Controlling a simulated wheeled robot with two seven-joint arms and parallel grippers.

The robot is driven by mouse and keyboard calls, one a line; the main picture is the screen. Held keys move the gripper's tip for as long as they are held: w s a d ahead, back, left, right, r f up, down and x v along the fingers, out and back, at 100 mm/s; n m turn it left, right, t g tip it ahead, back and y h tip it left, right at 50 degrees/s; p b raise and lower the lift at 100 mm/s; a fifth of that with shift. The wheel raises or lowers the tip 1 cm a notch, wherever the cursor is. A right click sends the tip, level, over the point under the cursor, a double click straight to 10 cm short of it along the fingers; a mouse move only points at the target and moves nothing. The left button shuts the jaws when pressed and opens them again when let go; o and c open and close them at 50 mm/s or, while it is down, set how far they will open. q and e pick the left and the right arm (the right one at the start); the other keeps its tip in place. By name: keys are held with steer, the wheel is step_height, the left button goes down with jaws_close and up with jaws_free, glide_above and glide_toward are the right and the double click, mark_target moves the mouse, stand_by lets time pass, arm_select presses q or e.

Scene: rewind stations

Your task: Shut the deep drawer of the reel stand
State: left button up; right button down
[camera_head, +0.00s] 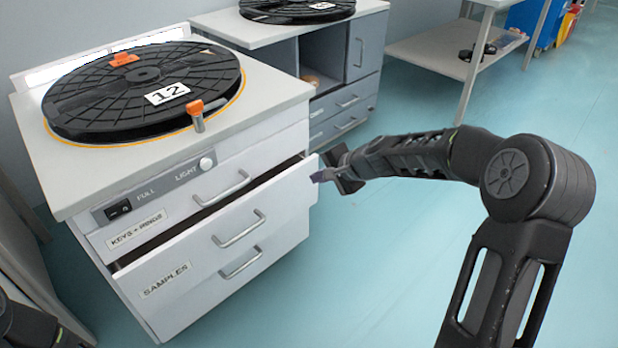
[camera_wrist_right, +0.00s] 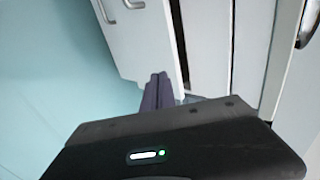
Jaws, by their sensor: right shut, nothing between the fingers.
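The reel stand (camera_head: 75,180) is a white cabinet with a black reel numbered 12 on top. Its deep drawer (camera_head: 190,290), labelled SAMPLES and bearing two handles, stands partly out, with a dark gap above its front. The drawer front (camera_wrist_right: 145,40) also shows in the right wrist view, with the gap beside it. My right gripper (camera_head: 319,176) is shut and empty at the upper right corner of the drawer front. Its dark fingers (camera_wrist_right: 158,90) are close to the front's edge; I cannot tell if they touch. My left gripper is not in view.
The upper drawer (camera_head: 140,228), labelled KEYS + RINGS, looks shut. A second cabinet (camera_head: 345,105) with another reel stands behind. A table with a lower shelf (camera_head: 430,55) is at the back right. The blue-green floor (camera_head: 390,260) in front is clear.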

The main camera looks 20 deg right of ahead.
steer(key=shift+v, duration=0.9)
steer(key=s+a+f+m+y+b, duration=0.2)
steer(key=s+a+f+m+y, duration=0.2)
steer(key=a+f+m+y, duration=0.35)
steer(key=w+d+f+m+t+h+b, duration=0.1)
steer(key=d+f+m+t+h+b, duration=0.1)
steer(key=d+m+t+h, duration=0.2)
steer(key=d+m+t, duration=0.3)
steer(key=d+m, duration=0.2)
steer(key=m, duration=0.1)
steer(key=shift+w+d+f+t, duration=0.15)
steer(key=shift+d+f+t, duration=0.1)
steer(key=shift+d+t, duration=0.15)
steer(key=shift+w+a+m+b, duration=0.1)
steer(key=shift+w+m+b, duration=0.05)
steer(key=shift+m+b, duration=0.15)
